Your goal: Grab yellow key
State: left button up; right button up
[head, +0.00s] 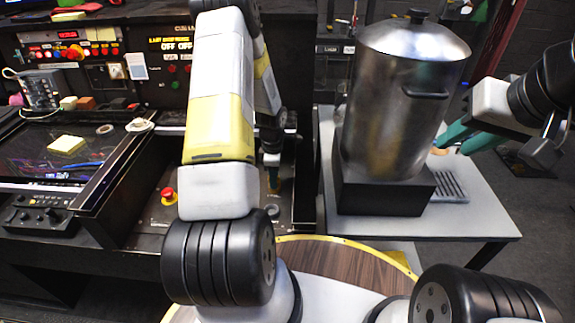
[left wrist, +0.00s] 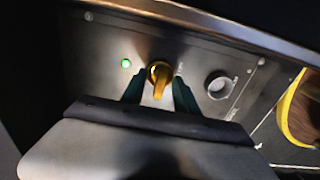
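The yellow key (left wrist: 159,74) sits in a round lock on a grey metal panel, in the middle of the left wrist view. My left gripper (left wrist: 159,93) is open, with one dark green finger on each side of the key and a gap to it on both sides. In the head view my left gripper (head: 272,172) is low over the console, partly hidden by my own arm, and I cannot make out the key there. My right gripper (head: 468,139) is open and empty at the right, beside the big metal pot (head: 405,95).
A lit green light (left wrist: 126,63) is left of the key, and a round silver socket (left wrist: 220,85) is right of it. A red button (head: 169,195) stands on the console. The pot is on a black block (head: 385,195) on a grey table (head: 460,220).

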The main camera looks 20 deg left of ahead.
pick_arm(q)
jog(key=shift+c, duration=0.3)
grip_shut()
jog(key=shift+r, duration=0.1)
